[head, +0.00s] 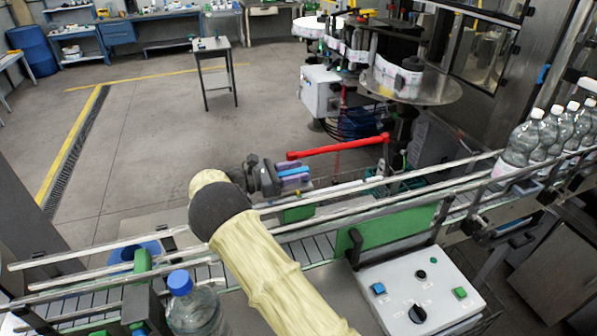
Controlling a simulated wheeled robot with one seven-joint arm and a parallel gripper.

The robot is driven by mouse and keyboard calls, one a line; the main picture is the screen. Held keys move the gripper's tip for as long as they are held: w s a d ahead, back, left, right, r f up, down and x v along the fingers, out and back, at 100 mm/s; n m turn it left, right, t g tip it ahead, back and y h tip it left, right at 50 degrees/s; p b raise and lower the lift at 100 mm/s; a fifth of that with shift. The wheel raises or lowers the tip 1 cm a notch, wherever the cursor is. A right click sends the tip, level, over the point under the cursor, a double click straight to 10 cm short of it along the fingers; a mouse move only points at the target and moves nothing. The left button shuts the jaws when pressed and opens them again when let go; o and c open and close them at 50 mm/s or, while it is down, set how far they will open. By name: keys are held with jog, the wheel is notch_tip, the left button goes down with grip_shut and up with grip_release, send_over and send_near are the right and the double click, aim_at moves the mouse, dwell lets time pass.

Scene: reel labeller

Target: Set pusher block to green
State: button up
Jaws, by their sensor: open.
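My gripper (294,178) is beyond the conveyor's guide rails, pointing right, with blue and lilac finger parts. It is open and I see nothing between the fingers. Green parts sit along the conveyor: a large green plate (398,231) at its near side, a smaller green block (297,213) just below my gripper, and a green bracket (142,262) at left. I cannot tell which of these is the pusher block. A white control box (400,292) at lower right has a blue button (378,289), a green button (460,293) and a black knob (417,314).
Metal guide rails (345,198) run across the view. A blue-capped bottle (195,308) stands at lower left, and several clear bottles (522,138) at right. A red bar (338,146) and a labelling machine with a round plate (440,88) lie beyond. The left floor is clear.

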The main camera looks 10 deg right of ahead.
jog(key=shift+s+a, duration=0.15)
jog(key=shift+s, duration=0.05)
jog(key=a, duration=0.7)
jog(key=shift+s+p, duration=0.3)
jog(key=shift+s, duration=0.1)
jog(key=shift+s, duration=0.1)
jog(key=shift+a, duration=0.1)
notch_tip(320, 180, up, 10)
jog(key=p, duration=1)
